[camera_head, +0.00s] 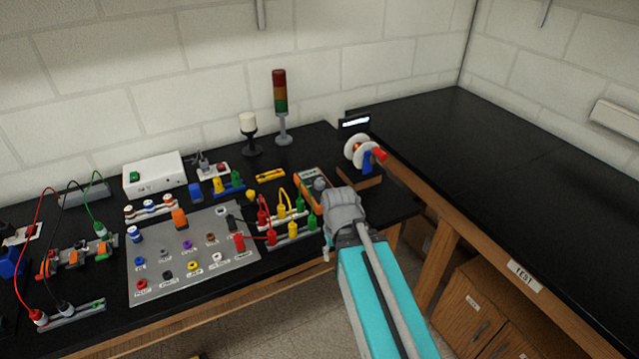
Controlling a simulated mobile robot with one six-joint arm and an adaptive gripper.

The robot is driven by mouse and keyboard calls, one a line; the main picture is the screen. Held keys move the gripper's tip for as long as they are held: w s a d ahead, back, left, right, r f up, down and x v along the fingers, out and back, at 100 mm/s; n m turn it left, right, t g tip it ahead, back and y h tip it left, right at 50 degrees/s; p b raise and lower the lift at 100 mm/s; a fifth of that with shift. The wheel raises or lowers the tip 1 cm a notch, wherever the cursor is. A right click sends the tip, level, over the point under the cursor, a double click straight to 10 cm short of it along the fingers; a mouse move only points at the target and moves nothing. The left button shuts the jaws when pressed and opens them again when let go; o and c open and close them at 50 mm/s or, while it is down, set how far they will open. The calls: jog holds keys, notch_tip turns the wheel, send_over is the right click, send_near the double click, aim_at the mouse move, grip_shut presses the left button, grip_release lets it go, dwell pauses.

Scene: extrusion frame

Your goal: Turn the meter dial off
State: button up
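The meter (310,174) is an orange, flat-lying device on the black bench, right of the red, yellow and green plugs. Its top edge and left side show; its lower right part is hidden behind my wrist. A small grey round shape lies over its face, and I cannot tell whether it is the dial or part of my gripper. The dial's setting is not readable. My gripper (322,187) is at the meter, seen from behind and mostly covered by my own grey wrist. Its fingers cannot be made out, and neither can contact.
A grey panel (170,254) with several coloured sockets lies left. Red, yellow and green lead blocks (291,237) stand close left of my wrist. A reel (358,151) with a red handle stands right of the meter. A stack light (281,105) stands behind. The right bench (500,170) is clear.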

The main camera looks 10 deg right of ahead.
jog(key=shift+o, duration=1.4)
jog(key=shift+w+r, duration=0.2)
notch_tip(320, 180, up, 19)
jog(key=m+p, duration=1.8)
jog(key=p, duration=0.2)
send_over(320, 182)
jog(key=shift+m+b, duration=0.3)
jog(key=shift+f, duration=0.2)
notch_tip(320, 182, down, 13)
jog(key=b, duration=1.3)
jog(key=shift+f+b, duration=0.2)
jog(key=shift+b, duration=0.2)
